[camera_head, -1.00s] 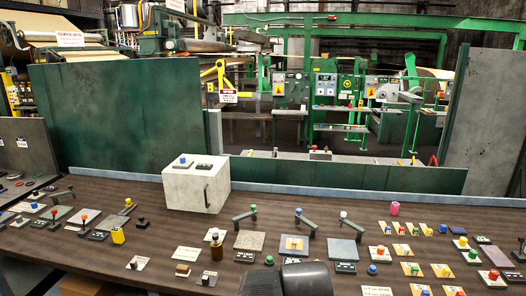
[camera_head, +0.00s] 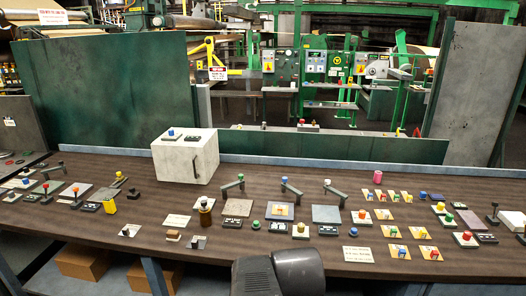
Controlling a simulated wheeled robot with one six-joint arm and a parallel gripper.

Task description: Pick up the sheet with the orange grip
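Several flat sheets and plates with small coloured grips lie on the brown table (camera_head: 130,262). At the left, a pale sheet (camera_head: 84,193) carries a small reddish-orange grip (camera_head: 75,188). Right of the middle, a white plate (camera_head: 357,221) has an orange-looking knob (camera_head: 362,214). Another white plate (camera_head: 470,243) at the right has an orange-red knob (camera_head: 465,236). They are too small to tell which is the sheet with the orange grip. A dark grey part of my arm shows at the bottom centre. My gripper's fingers are not visible, and no sheet is seen held.
A white box (camera_head: 174,163) with a handle stands at the back left of centre. Three grey handle bars stand near the middle, one a raised bar (camera_head: 232,187). Low panels (camera_head: 340,148) close off the table's back.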

